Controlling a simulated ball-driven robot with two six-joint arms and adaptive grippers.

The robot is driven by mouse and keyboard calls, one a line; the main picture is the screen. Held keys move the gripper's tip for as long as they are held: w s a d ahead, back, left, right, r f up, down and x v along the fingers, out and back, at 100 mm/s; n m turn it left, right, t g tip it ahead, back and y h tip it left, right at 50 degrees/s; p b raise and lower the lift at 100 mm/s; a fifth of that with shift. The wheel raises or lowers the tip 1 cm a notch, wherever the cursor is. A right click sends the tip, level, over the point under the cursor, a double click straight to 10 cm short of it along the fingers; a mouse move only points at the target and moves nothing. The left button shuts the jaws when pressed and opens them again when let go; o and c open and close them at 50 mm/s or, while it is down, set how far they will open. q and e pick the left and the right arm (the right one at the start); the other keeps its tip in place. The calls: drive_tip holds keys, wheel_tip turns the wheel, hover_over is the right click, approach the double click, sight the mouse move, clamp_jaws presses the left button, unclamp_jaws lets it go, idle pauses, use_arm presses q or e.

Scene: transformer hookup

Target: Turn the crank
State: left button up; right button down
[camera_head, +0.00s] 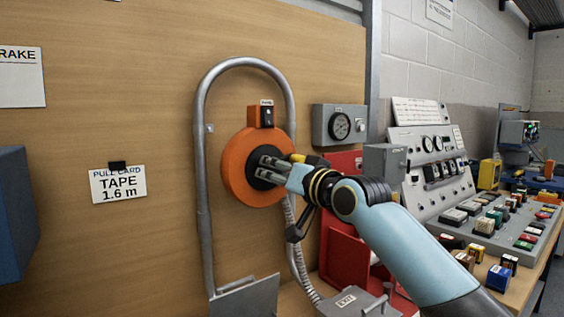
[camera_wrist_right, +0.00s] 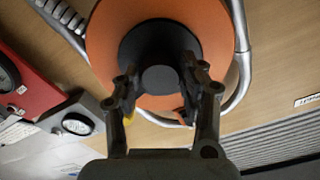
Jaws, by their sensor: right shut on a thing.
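An orange round wheel (camera_head: 236,172) with a black hub (camera_head: 256,181) is mounted on the wooden wall. No separate crank arm can be made out. My right gripper (camera_head: 268,168) reaches the hub from the right. In the right wrist view the orange disc (camera_wrist_right: 107,40) fills the upper middle, and a dark round knob (camera_wrist_right: 159,79) stands out from its hub. The fingers of the right gripper (camera_wrist_right: 158,92) are shut on this knob, one on each side. The fingers hide part of the hub. My left gripper is not in view.
A grey bent pipe (camera_head: 203,160) arches around the wheel. A gauge box (camera_head: 338,126) and a red housing (camera_head: 342,238) stand close on the right. A control desk (camera_head: 433,170) with several buttons lies further right. A blue box (camera_head: 15,215) is at the left edge.

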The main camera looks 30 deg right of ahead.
drive_tip(key=m+p, duration=0.5)
drive_tip(key=shift+r+m+p, duration=0.3)
drive_tip(key=shift+p, duration=0.05)
drive_tip(key=shift+f+m+p, duration=0.1)
drive_tip(key=shift+m+p, duration=1.2)
drive_tip(key=shift+m, duration=0.4)
drive_tip(key=c, duration=0.7)
unclamp_jaws()
drive_tip(key=shift+f, duration=0.1)
drive_tip(key=shift+c, duration=0.2)
drive_tip(key=s+d, duration=0.1)
drive_tip(key=s, duration=1.1)
drive_tip(key=shift+d, duration=0.3)
